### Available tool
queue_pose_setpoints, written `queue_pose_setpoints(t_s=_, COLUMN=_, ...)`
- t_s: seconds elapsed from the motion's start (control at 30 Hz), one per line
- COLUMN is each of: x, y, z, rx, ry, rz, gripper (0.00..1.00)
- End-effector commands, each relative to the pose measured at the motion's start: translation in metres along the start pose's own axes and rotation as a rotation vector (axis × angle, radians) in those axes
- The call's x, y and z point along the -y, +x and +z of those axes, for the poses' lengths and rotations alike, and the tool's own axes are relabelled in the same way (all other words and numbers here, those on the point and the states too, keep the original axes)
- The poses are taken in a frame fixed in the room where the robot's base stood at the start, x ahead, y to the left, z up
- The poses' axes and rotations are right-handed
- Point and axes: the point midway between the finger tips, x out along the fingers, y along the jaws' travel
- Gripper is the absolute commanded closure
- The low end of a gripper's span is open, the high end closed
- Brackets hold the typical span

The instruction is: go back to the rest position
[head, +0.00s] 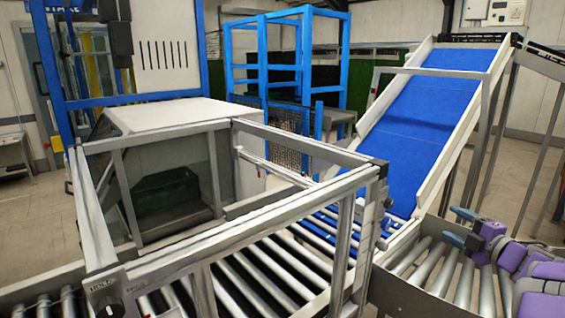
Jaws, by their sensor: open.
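My gripper (457,226) is at the lower right in the head view, over the roller conveyor (408,258) at the right. Its two blue-grey fingers point left and are apart, with nothing seen between them. My purple and grey arm runs from it to the lower right corner and is partly cut off by the picture's edge. I cannot tell how high the fingers are above the rollers.
A metal frame (255,212) stands over the rollers at the centre. Behind it is a white-topped enclosure (180,114) with a dark crate-like shape (165,200) inside. A blue inclined belt (420,120) rises at the right. A blue frame (262,60) stands behind.

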Motion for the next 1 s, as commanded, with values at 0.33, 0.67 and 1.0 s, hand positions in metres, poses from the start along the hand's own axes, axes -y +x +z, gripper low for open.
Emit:
queue_pose_setpoints(t_s=0.33, x=-0.057, y=-0.005, z=0.006, rx=0.544, ry=0.22, rz=0.061, gripper=0.32)
queue_pose_setpoints(t_s=0.67, x=-0.011, y=-0.07, z=-0.051, rx=0.954, ry=0.644, rz=0.011, gripper=0.32)
queue_pose_setpoints(t_s=1.0, x=0.114, y=-0.158, z=-0.198, rx=1.258, ry=1.106, rz=-0.336, gripper=0.32)
